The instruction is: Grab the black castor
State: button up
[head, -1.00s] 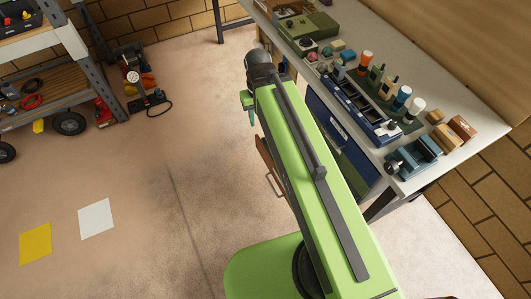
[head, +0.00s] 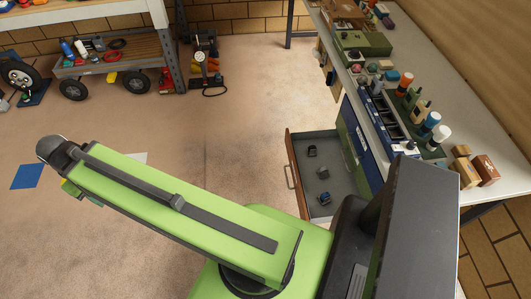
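An open drawer (head: 294,172) with a wooden front and grey inside sticks out from the workbench. Small dark items lie in it: one near the far end (head: 312,151), one in the middle (head: 323,173) and one with a bluish part near the front end (head: 324,198). They look like castors, but they are too small to tell which is the black castor. My gripper (head: 72,190) is at the far left end of my green arm, over open floor and well away from the drawer. Its fingers are mostly hidden under the arm.
The workbench (head: 462,110) on the right carries a blue organiser (head: 384,118), bottles and boxes. A wheeled cart (head: 105,70) and shelf post stand at the back left. A blue floor patch (head: 28,176) lies at left. The middle floor is clear.

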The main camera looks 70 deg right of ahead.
aim_at(311, 150)
jog(key=u, duration=0.4)
jog(key=k, duration=1.85)
jog(key=z, duration=0.75)
jog(key=i, duration=1.7)
jog(key=u, duration=0.1)
